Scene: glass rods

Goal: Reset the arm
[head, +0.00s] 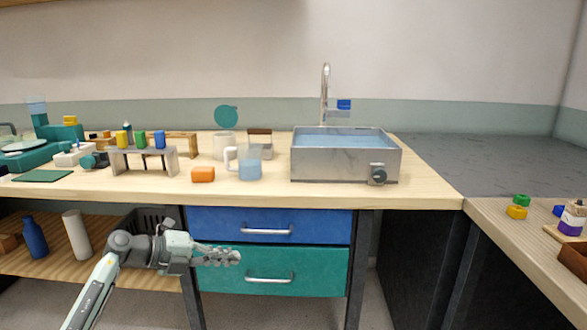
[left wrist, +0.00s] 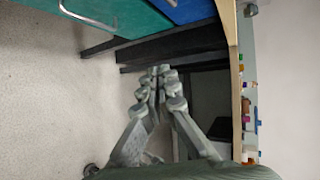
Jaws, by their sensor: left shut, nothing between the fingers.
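My left gripper (head: 226,257) is in front of the drawers below the worktop in the head view. It points to the right and its fingers are closed with nothing between them. In the left wrist view the fingertips (left wrist: 161,72) meet in the middle of the picture, with bare floor and the dark space under the bench beyond. The gripper appears apart from the teal drawer (head: 320,282) and the blue drawer (head: 310,224). My right gripper is in neither view.
A blue bottle (head: 34,237) and a white cylinder (head: 76,234) stand on the lower shelf. The floor (left wrist: 50,100) is clear.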

